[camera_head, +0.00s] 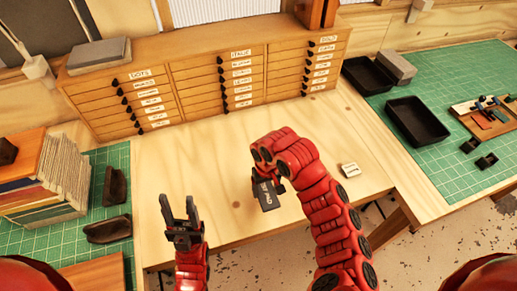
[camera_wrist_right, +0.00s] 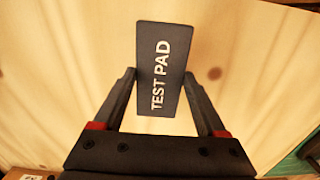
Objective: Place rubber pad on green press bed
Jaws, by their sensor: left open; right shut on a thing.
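A dark grey rubber pad (camera_wrist_right: 172,60) with white lettering "TEST PAD" is held between the fingers of my right gripper (camera_wrist_right: 160,100). In the head view the pad (camera_head: 267,195) hangs over the middle of the pale wooden table (camera_head: 220,190), and my right gripper (camera_head: 272,185) is shut on it. My left gripper (camera_head: 179,208) is open and empty, fingers pointing up the picture, left of the pad. No press is recognisable. Green gridded surfaces show at the right (camera_head: 450,90) and left (camera_head: 115,250); I cannot tell whether either is the press bed.
A wooden drawer cabinet (camera_head: 215,85) runs along the back of the table. A small white labelled block (camera_head: 348,170) lies to the right. Black trays (camera_head: 417,120) and a tool board (camera_head: 490,112) sit on the right surface.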

